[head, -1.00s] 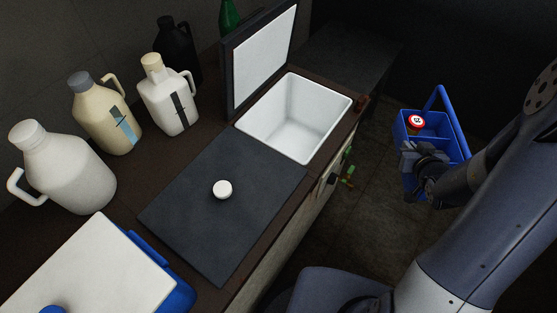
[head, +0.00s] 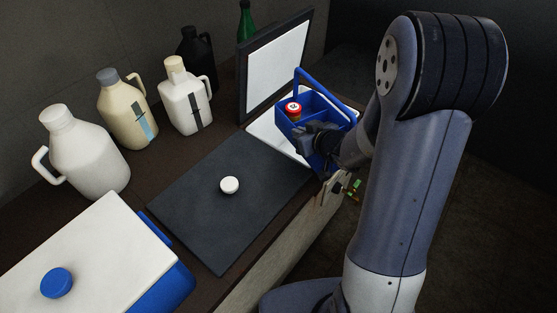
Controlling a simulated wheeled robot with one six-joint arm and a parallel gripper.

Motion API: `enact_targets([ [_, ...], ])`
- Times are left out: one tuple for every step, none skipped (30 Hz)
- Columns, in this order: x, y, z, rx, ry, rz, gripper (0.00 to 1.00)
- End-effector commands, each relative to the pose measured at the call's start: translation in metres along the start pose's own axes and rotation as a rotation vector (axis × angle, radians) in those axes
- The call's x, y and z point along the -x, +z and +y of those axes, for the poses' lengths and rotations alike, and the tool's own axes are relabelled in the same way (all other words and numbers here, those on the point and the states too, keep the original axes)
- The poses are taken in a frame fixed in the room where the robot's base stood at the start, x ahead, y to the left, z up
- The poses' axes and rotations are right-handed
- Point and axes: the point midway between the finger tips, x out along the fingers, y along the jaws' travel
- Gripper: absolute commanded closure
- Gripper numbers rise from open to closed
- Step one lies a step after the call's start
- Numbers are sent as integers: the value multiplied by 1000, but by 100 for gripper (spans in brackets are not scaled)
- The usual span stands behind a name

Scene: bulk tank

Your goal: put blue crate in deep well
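The blue crate (head: 322,110) has a tall handle and a red-and-white-capped item (head: 293,108) in its left compartment. My gripper (head: 316,140) is at the crate's near side and appears shut on it, though the fingertips are partly hidden by the crate and my wrist. The crate hangs upright over the white well (head: 263,128) in the counter, in front of its raised lid. It hides most of the well, so I cannot tell how high its base is above the rim.
A dark flat cover with a white knob (head: 229,185) lies on the counter just left of the well. Several jugs (head: 187,100) stand along the wall. A white-lidded blue box (head: 90,262) is at the near left. Small green-and-brass fittings (head: 350,188) stick out from the counter front.

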Motion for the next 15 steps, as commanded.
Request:
enact_targets([
  [-3,-6,-6,22,-25,9,100],
  [-3,-10,-9,31,-40,9,100],
  [-4,-14,-14,42,-61,8,100],
  [-4,-17,-17,51,-76,9,100],
  [-4,-20,-21,59,-90,9,100],
  [-4,-24,-25,71,-111,8,100],
  [-4,-27,-28,80,-125,9,100],
  [-4,-30,-32,88,-140,9,100],
  [-3,-33,-37,100,-160,9,100],
  [-2,-36,-40,108,-175,9,100],
  [-2,-38,-44,116,-188,9,100],
  [-1,-41,-48,127,-205,9,100],
  [0,-43,-50,134,-218,9,100],
  [1,-45,-53,139,-230,9,100],
  [2,-47,-56,147,-244,9,100],
])
